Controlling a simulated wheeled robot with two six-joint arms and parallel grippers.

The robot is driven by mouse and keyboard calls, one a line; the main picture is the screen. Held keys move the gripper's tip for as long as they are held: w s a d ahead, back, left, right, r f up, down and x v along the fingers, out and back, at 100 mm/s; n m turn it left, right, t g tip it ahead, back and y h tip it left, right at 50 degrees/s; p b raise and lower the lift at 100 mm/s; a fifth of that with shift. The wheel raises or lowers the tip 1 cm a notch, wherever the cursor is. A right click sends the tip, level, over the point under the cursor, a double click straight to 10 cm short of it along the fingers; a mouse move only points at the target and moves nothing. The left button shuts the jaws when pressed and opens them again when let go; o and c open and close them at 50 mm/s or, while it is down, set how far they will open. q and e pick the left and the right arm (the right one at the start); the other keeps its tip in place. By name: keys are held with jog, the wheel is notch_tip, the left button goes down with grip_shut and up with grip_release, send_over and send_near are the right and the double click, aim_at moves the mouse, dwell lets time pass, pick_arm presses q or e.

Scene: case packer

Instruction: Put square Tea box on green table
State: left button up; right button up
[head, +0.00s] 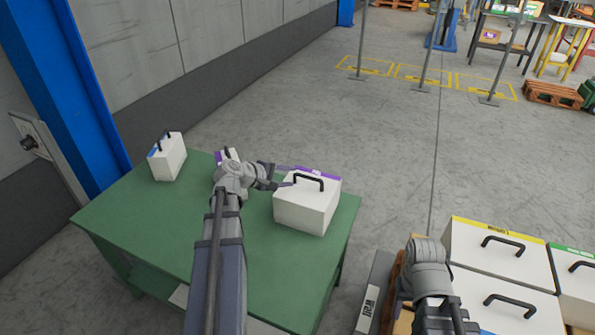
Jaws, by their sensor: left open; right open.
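A white square-looking box (305,208) with a purple top edge and black handle stands upright on the green table (130,222), near its right edge. Its label is too small to read, so I cannot tell whether it is the Tea box. My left gripper (288,177) is open beside the left end of that box's handle, with nothing between its fingers. My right arm shows at the lower right, over the edge of a group of boxes, but its fingers are hidden.
A narrow white box (169,160) with a blue edge stands at the table's far left. Another box (228,155) is partly hidden behind my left arm. Several white boxes, one with a yellow edge (496,250), are grouped at lower right. The table's left part is clear.

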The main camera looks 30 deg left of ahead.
pick_arm(q)
jog(key=shift+v, duration=0.85)
jog(key=s+d+f+m+g, duration=0.2)
jog(key=d+f+m+g, duration=0.15)
jog(key=d, duration=0.65)
jog(key=s+d+f+m+g, duration=0.3)
jog(key=d+m, duration=0.2)
jog(key=d, duration=0.5)
jog(key=s+d+f+m+g+y, duration=0.4)
jog(key=s+d+m, duration=0.7)
jog(key=s, duration=0.3)
jog(key=shift+d+m+g+y, duration=0.35)
jog(key=shift+d+y, duration=0.2)
jog(key=shift+y, duration=0.35)
